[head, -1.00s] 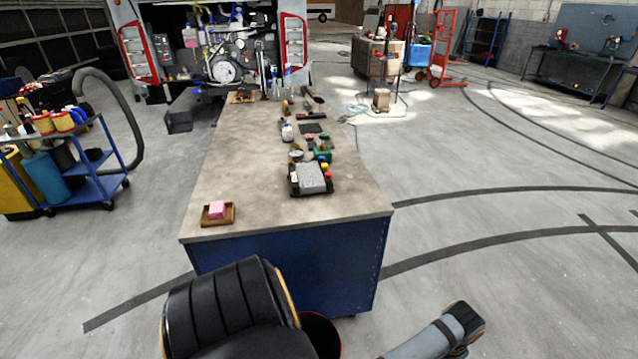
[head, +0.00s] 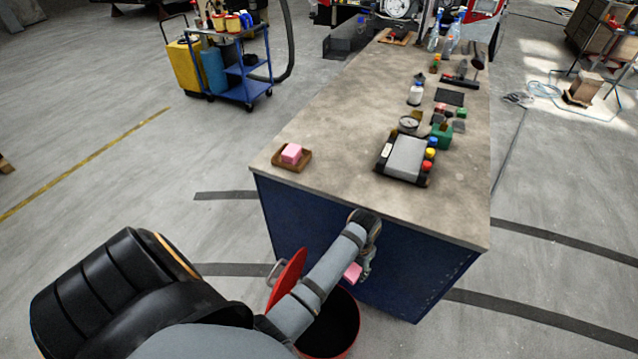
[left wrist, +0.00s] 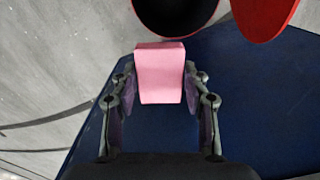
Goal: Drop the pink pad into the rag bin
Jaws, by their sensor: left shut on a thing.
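My left gripper (head: 360,276) is shut on a pink pad (head: 352,272), in front of the bench's blue side. In the left wrist view the pad (left wrist: 160,75) sits between the two fingers (left wrist: 160,100). The rag bin (head: 352,340), with a dark inside and a red rim, stands on the floor below, partly hidden by my arm. Its red lid (head: 290,275) stands tilted up. In the left wrist view the bin opening (left wrist: 175,12) lies just beyond the pad, with the lid (left wrist: 262,15) to its right. My right gripper is out of view.
Another pink block (head: 291,153) sits in a small wooden tray (head: 305,164) on the workbench (head: 340,130). A grey device (head: 405,158) and several tools also lie there. A blue cart (head: 245,80) stands beyond, at the left. Open floor lies left of the bench.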

